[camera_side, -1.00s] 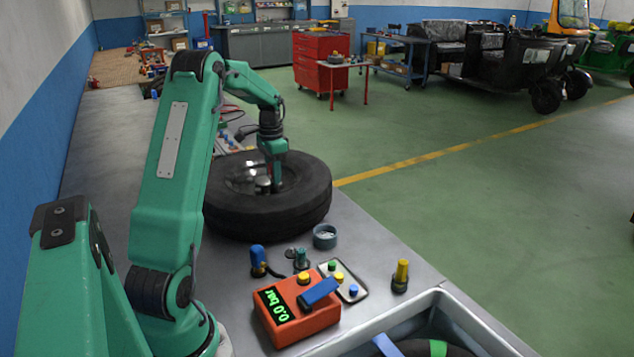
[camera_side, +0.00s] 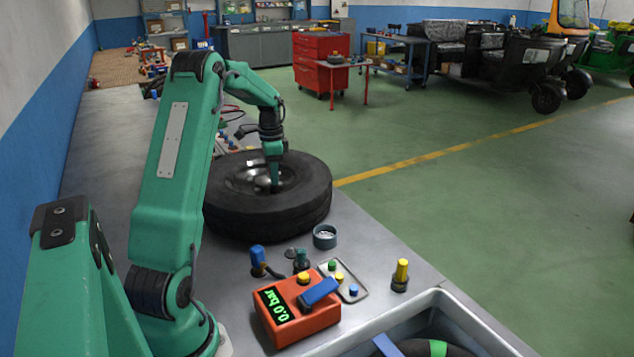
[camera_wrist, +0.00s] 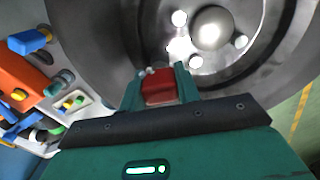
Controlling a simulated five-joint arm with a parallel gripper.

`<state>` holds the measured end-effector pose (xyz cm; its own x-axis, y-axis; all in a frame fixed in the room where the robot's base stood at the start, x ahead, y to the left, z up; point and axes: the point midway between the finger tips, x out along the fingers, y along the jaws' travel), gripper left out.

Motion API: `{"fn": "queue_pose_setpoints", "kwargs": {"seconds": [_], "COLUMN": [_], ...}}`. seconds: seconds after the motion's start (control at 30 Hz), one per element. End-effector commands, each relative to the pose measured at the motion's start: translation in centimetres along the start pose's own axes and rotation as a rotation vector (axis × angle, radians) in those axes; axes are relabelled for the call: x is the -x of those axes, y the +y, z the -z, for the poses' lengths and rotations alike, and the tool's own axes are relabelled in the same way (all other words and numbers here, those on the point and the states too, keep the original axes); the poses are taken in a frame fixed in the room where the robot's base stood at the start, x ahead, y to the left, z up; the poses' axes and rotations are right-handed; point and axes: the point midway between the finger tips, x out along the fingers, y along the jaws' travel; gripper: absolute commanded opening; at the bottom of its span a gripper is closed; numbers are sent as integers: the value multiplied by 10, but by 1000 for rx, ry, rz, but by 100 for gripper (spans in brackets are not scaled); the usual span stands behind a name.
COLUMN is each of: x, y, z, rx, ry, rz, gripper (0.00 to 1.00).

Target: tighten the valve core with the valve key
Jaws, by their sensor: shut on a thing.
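The black tyre (camera_side: 300,210) lies flat on the metal bench, with its shiny metal wheel (camera_side: 285,176) in the middle. My gripper (camera_side: 275,189) points down over the wheel. In the wrist view, my gripper (camera_wrist: 158,84) is shut on a red block, which looks like the handle of the valve key (camera_wrist: 158,88). Small pale metal bits show just beyond the red block, at the wheel's edge. The valve core is not clearly visible, and I cannot tell whether the key is seated on it.
An orange gauge box (camera_side: 325,320) reads 0.0 bar. A small tray (camera_side: 352,296) with coloured caps, a grey cup (camera_side: 325,236), a blue-topped piece (camera_side: 257,258) and a yellow-topped piece (camera_side: 400,276) stand near the tyre. A grey bin (camera_side: 470,318) is at the front right.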

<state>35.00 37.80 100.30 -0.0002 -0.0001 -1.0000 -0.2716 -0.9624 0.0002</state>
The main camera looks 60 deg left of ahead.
Motion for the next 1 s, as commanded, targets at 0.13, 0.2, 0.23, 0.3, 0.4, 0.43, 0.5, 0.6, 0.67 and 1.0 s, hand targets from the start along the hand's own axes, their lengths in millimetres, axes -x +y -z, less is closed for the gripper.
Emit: {"fn": "queue_pose_setpoints", "kwargs": {"seconds": [0.13,0.2,0.23,0.3,0.4,0.43,0.5,0.6,0.67,1.0], "x": [0,0,0,0,0,0,0,0,0,0], "y": [0,0,0,0,0,0,0,0,0,0], "z": [0,0,0,0,0,0,0,0,0,0], "rx": [-113,-166,-189,-244,-320,-343,-398,-474,-521,-781], "ry": [0,0,0,0,0,0,0,0,0,0], "rz": [0,0,0,0,0,1,1,1,1,1], "gripper": [14,14,14,14,14,14,14,14,14,14]}}
